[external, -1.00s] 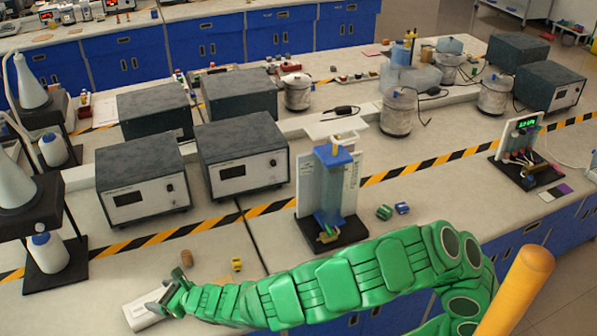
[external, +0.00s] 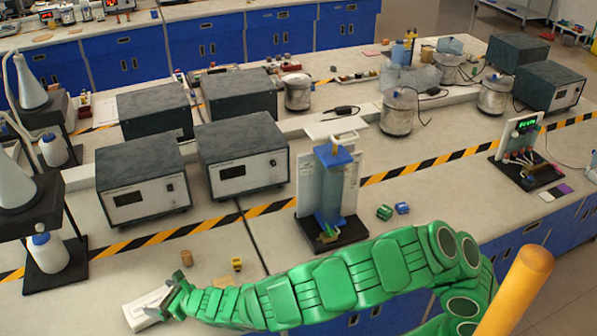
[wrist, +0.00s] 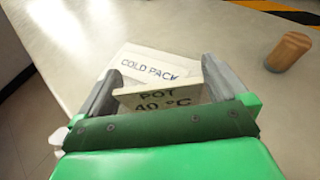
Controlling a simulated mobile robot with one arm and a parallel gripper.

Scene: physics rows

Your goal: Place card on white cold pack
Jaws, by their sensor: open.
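The white cold pack (external: 141,306) lies at the bench's front left; its "COLD PACK" label reads clearly in the wrist view (wrist: 148,66). A pale beige card (wrist: 158,97) marked "POT 40 °C" stands between the fingers of my gripper (wrist: 160,80), on the near side of the pack label. My gripper is open, with a grey finger at each side of the card. In the external view, my gripper (external: 160,300) is over the pack's right part. The card's lower edge is hidden, so I cannot tell whether it touches the pack.
A brown cork-like cylinder (external: 187,258) stands behind my gripper and a small yellow block (external: 237,264) lies to its right. A flat tan piece (external: 223,282) lies just behind my arm. Grey instrument boxes (external: 145,190) stand farther back. The bench left of the pack is clear.

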